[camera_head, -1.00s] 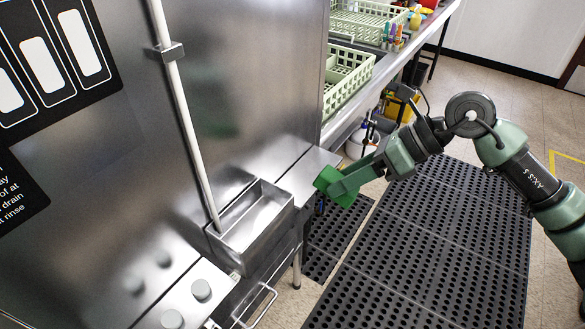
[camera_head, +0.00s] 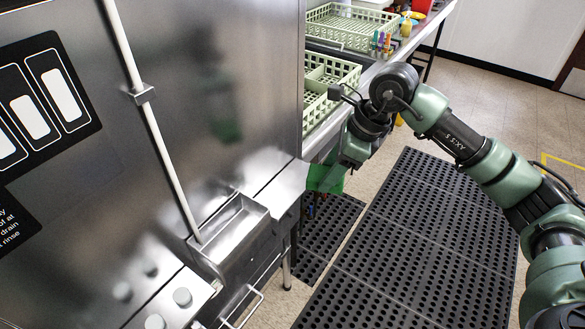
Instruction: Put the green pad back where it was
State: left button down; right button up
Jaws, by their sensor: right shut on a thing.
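The green pad (camera_head: 331,184) is in the jaws of my right gripper (camera_head: 322,178). The pad is beside the right end of the steel counter ledge (camera_head: 284,188), partly hidden by the gripper and the ledge's edge. I cannot tell whether the pad touches anything else. My right arm comes in from the right and reaches down to the ledge's end. My left gripper does not show.
A steel machine front (camera_head: 215,90) with a white pole (camera_head: 160,145) fills the left. An open steel trough (camera_head: 232,232) sits on the ledge. Pale green racks (camera_head: 335,80) stand on the back counter. Black perforated mats (camera_head: 425,235) cover the floor.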

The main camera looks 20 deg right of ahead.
jog(key=w+a+p, duration=0.1)
jog(key=w+a, duration=0.1)
jog(key=w+a+f+p, duration=0.1)
jog(key=w, duration=0.1)
jog(key=w+a+p, duration=0.1)
jog(key=w+a, duration=0.1)
jog(key=w, duration=0.1)
jog(key=shift+a+f+p, duration=0.35)
jog(key=shift+f, duration=0.05)
jog(key=shift+d+f, duration=0.1)
jog(key=shift+f, duration=0.5)
notch_tip(320, 180, down, 3)
jog(key=shift+f+p, duration=0.1)
jog(key=shift+p, duration=1.05)
jog(key=shift+w+a+f, duration=0.15)
jog(key=shift+a+f, duration=0.05)
jog(key=shift+f, duration=0.2)
jog(key=shift+f, duration=0.1)
